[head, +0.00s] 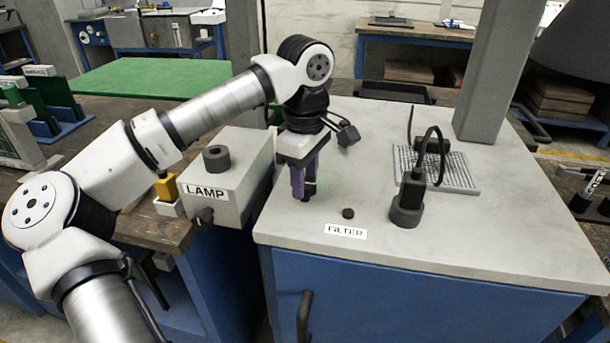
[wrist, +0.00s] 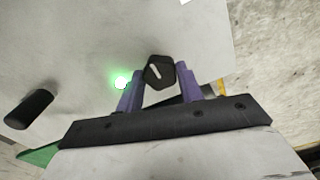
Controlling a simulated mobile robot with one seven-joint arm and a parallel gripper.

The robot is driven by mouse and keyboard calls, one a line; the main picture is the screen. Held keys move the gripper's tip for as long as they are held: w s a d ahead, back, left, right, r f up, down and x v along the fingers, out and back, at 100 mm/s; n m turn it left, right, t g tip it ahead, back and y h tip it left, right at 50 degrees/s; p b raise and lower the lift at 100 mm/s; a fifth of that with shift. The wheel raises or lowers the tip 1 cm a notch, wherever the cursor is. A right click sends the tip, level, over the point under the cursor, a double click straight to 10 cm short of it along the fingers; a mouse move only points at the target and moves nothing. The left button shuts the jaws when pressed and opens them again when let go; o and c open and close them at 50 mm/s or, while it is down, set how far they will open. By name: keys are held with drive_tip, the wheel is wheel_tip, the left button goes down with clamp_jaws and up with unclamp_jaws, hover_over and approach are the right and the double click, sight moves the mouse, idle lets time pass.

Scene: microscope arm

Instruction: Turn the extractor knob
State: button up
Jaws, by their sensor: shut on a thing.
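A black, many-sided knob with a white pointer mark (wrist: 158,72) sits between the two purple fingers of my gripper (wrist: 160,80) in the wrist view. The white mark is slanted. My gripper also shows in the head view (head: 308,182), pointing down over the left part of the grey cabinet top (head: 470,235). Its fingers are close together around a dark thing, mostly hidden there. No label reading extractor is visible, so I cannot confirm the knob's name. A green light (wrist: 121,82) glows beside the left finger in the wrist view.
A grey box marked LAMP (head: 230,180) stands left of my gripper. A small dark round piece (head: 348,213) lies behind the FILTER label (head: 345,231). A black plug-like piece with a looped cable (head: 408,198) stands to the right. The cabinet's front right top is clear.

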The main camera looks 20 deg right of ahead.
sight(306, 183)
idle(0.4)
drive_tip(key=o, duration=1)
wheel_tip(306, 183, up, 14)
drive_tip(key=shift+f, duration=0.1)
